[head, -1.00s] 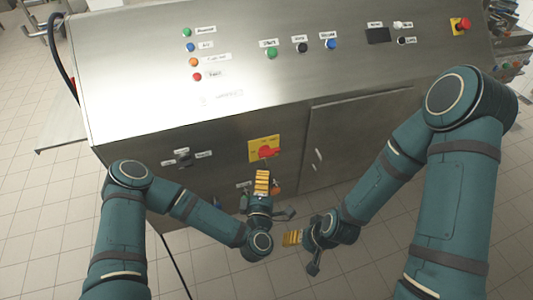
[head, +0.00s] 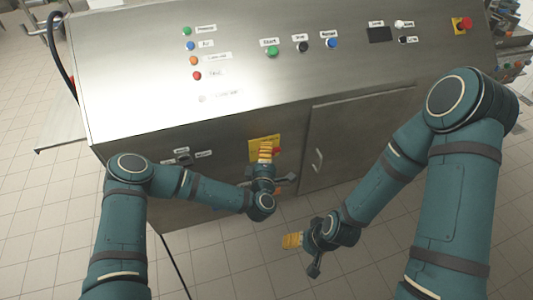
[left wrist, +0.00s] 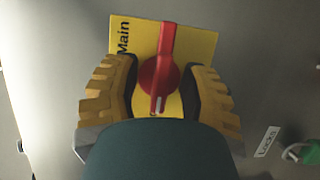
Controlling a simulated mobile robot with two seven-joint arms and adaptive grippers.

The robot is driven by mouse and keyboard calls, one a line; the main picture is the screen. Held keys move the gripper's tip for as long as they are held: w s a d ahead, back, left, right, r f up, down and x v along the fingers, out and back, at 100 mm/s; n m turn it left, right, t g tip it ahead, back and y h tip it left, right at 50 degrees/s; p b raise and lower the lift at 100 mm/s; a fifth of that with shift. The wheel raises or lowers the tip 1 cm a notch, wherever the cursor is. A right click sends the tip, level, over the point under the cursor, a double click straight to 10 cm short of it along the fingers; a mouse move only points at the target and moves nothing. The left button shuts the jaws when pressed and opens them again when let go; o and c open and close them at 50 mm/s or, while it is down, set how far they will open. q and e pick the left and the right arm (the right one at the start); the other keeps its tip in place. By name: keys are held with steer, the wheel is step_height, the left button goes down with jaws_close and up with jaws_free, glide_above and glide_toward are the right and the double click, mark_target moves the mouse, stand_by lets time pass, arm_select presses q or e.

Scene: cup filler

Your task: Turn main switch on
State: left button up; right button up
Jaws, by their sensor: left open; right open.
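The main switch is a red rotary handle (left wrist: 160,75) on a yellow plate (left wrist: 195,45) marked "Main", on the front of the steel cabinet. In the left wrist view the handle stands nearly along the picture's vertical, slightly tilted. My left gripper (left wrist: 160,90) is open, with its yellow fingers on either side of the handle. Gaps show between the fingers and the handle. In the head view my left gripper (head: 265,150) covers much of the yellow plate (head: 256,143), and a bit of the red handle (head: 277,150) shows beside it. My right gripper (head: 292,240) is open and empty, low over the floor.
A cabinet door with a handle (head: 318,160) is right of the switch. A green knob (left wrist: 305,152) sits at lower right in the left wrist view.

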arm_select(q)
jaws_close()
steer(key=shift+r, duration=0.1)
arm_select(e)
steer(key=shift+r, duration=0.15)
